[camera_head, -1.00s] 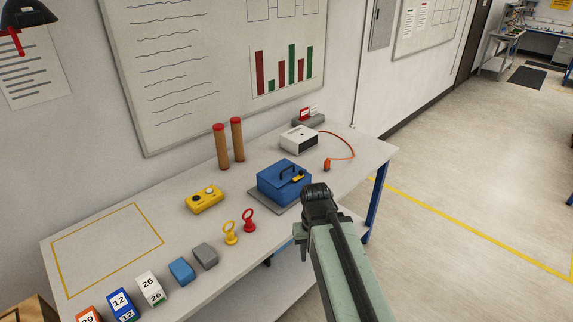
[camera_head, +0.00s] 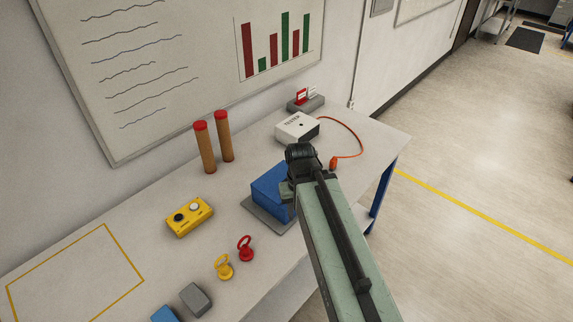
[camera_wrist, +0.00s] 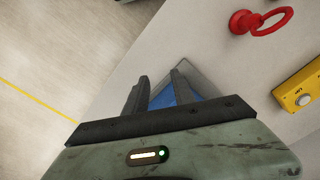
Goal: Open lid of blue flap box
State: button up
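The blue flap box (camera_head: 268,190) sits on a grey pad (camera_head: 254,213) on the workbench. Its left side shows in the head view; my arm covers its right part, and the handle and yellow latch are hidden. In the wrist view a patch of the blue box (camera_wrist: 163,98) shows between and behind my fingers. My gripper (camera_wrist: 161,77) is open, its two dark fingers apart with nothing seen held between them. It is over or close to the box; I cannot tell whether it touches. In the head view the fingers are hidden behind my wrist.
A white device (camera_head: 297,128) with an orange cable stands behind the box. Two red-capped brown cylinders (camera_head: 205,150) stand at the back left. A yellow button box (camera_head: 189,217), a red ring piece (camera_head: 245,247) and a yellow ring piece (camera_head: 224,267) are left and in front.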

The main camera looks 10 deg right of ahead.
jog(key=shift+r, duration=0.1)
jog(key=w+d+r+m+t+y+p, duration=0.1)
jog(key=w+r+m+t+p, duration=0.1)
jog(key=w+r+m+p, duration=1)
jog(key=shift+n, duration=0.5)
jog(key=f+b, duration=0.3)
jog(key=w+f+b, duration=0.1)
jog(key=f+b, duration=0.2)
jog(key=w+f+b, duration=0.1)
jog(key=f+b, duration=0.1)
jog(key=b, duration=0.1)
jog(key=shift+a+f, duration=0.25)
jog(key=shift+f, duration=0.15)
jog(key=shift+r, duration=0.1)
grip_shut()
